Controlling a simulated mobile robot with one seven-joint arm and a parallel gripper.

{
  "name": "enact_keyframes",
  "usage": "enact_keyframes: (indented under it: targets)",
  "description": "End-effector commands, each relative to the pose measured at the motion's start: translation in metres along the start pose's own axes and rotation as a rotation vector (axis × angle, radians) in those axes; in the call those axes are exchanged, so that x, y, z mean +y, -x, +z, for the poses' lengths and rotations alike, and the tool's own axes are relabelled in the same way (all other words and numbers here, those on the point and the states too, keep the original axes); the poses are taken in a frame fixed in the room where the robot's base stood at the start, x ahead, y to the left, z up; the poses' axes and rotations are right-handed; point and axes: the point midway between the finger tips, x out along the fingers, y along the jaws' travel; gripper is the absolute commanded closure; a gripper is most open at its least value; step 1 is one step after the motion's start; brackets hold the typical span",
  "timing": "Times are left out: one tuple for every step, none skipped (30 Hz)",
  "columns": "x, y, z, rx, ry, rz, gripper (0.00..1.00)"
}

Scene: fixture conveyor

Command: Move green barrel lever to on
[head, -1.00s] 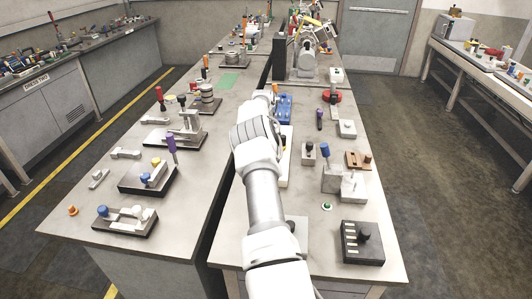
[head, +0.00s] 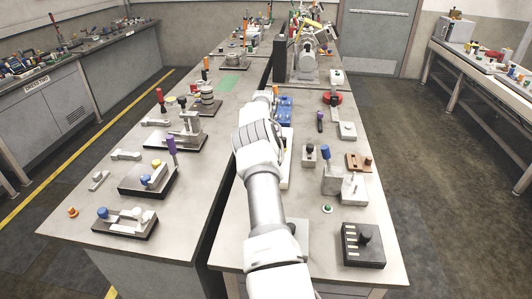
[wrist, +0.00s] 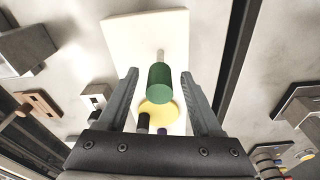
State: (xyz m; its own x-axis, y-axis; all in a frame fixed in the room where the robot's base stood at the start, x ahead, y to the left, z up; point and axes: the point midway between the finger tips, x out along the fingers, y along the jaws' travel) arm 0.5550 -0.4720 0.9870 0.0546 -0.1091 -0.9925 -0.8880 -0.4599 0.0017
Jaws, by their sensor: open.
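The green barrel lever (wrist: 160,84) shows in the wrist view as a green cylinder on a thin metal rod, over a pale plate (wrist: 122,38). My gripper (wrist: 160,78) is open, with one finger on each side of the green barrel and a gap on both sides. A yellow disc (wrist: 158,110) and a dark knob (wrist: 143,121) show just below the barrel, partly hidden by the gripper body. In the head view my arm hides the green barrel and most of the pale plate (head: 289,165).
A blue fixture (head: 285,108) stands beyond my gripper. To the right are a knobbed grey box (head: 310,157), a blue-knobbed fixture (head: 330,182) and a black switch box (head: 363,247). A dark gap (head: 222,215) separates the two benches.

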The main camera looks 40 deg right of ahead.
Motion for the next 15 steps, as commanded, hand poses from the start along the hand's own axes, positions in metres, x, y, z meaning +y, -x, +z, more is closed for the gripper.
enact_keyframes:
  targets:
    - [-0.001, 0.005, 0.0, 0.002, 0.0, -0.001, 0.33]
    - [-0.001, 0.009, -0.001, 0.002, 0.0, -0.002, 0.33]
    - [-0.001, 0.014, -0.001, 0.004, 0.0, -0.003, 0.33]
    - [-0.001, 0.019, -0.001, 0.004, 0.0, -0.003, 0.33]
    - [-0.001, 0.025, -0.001, 0.005, 0.0, -0.003, 0.33]
    - [-0.001, 0.033, -0.001, 0.004, 0.0, -0.002, 0.33]
    - [-0.001, 0.041, -0.001, 0.004, 0.0, -0.002, 0.33]
    - [-0.001, 0.048, -0.001, 0.006, 0.0, -0.003, 0.33]
    - [-0.001, 0.058, -0.001, 0.005, 0.0, -0.004, 0.33]
    - [-0.001, 0.066, -0.001, 0.005, 0.001, -0.004, 0.33]
    - [-0.001, 0.073, -0.001, 0.005, 0.001, -0.004, 0.33]
    - [-0.001, 0.084, -0.001, 0.005, 0.001, -0.003, 0.33]
    - [-0.001, 0.091, -0.001, 0.005, 0.001, -0.003, 0.33]
    - [-0.001, 0.099, -0.001, 0.004, 0.001, -0.003, 0.33]
    - [-0.001, 0.109, -0.001, 0.005, 0.001, -0.004, 0.33]
